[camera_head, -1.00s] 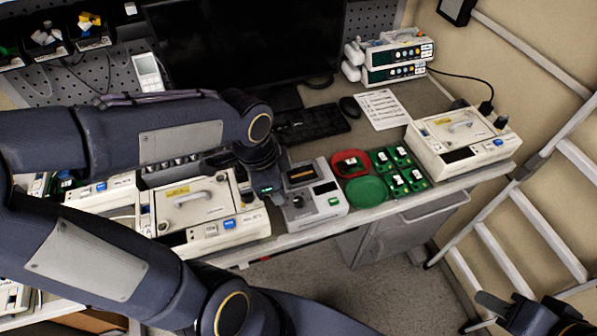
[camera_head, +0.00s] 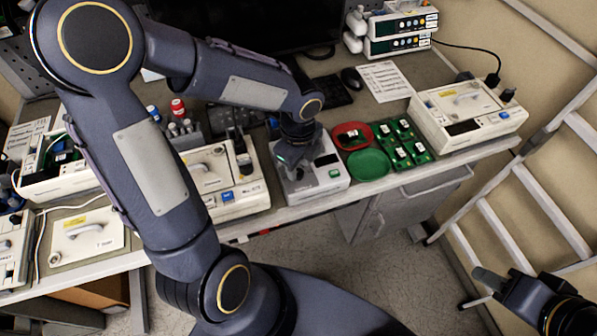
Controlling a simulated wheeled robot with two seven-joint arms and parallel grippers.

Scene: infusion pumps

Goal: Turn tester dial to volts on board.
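The tester (camera_head: 322,185) is a light grey box with a green button, near the front edge of the bench. My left gripper (camera_head: 291,168) points down over the tester's left part, where its dial is. The gripper hides the dial and much of the tester's top, so I cannot tell whether the fingers touch the dial or how far apart they are. Green boards (camera_head: 402,147) with white parts lie to the right of the tester. My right gripper (camera_head: 492,284) is at the lower right, over the floor and away from the bench; its finger opening is unclear.
A red dish (camera_head: 342,134) and a green dish (camera_head: 368,166) sit just right of the tester. White pumps stand to its left (camera_head: 240,196) and far right (camera_head: 470,118). A ladder (camera_head: 497,235) leans at the right.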

